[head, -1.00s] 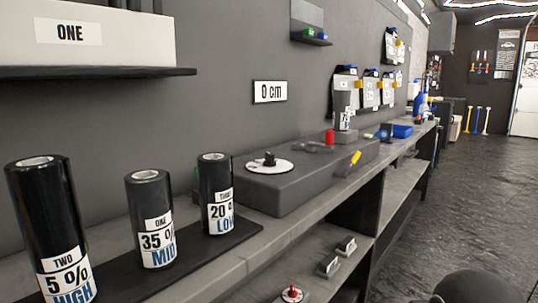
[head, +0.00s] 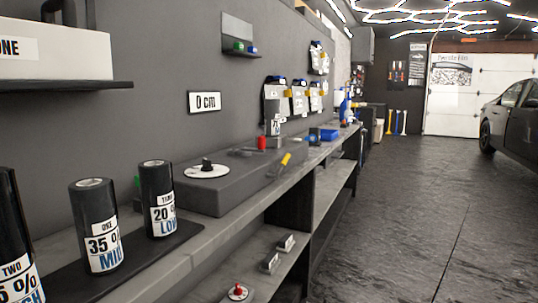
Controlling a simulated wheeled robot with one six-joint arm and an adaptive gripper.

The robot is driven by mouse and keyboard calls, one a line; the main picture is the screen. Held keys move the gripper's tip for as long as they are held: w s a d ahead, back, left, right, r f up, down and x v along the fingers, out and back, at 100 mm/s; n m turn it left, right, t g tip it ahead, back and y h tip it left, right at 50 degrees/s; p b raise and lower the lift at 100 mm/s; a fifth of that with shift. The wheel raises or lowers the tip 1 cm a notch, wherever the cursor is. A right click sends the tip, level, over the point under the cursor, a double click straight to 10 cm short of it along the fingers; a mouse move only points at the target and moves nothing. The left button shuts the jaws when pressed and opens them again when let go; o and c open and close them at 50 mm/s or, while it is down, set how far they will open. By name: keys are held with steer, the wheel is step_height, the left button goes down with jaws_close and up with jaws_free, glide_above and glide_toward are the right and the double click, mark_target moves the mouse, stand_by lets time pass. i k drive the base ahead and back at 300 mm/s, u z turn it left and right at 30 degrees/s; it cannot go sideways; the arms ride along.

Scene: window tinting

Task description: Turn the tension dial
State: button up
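A black knob on a round white dial plate (head: 207,169) sits on top of a long grey box (head: 200,197) on the workbench. A second dial, with a red knob on a white disc (head: 238,293), is on the lower shelf at the bottom of the view. No readable label shows which is the tension dial, and the markings on both discs are too small to read. My gripper is not in view.
Film rolls marked 35 % MID (head: 97,228) and 20 % LOW (head: 158,200) stand on a black mat left of the box. Open floor (head: 410,210) lies to the right, with a dark car (head: 510,115) beyond.

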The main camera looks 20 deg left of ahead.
mark_target(207, 166)
steer(key=z, duration=0.45)
steer(key=i, duration=1.15)
steer(key=u, duration=0.65)
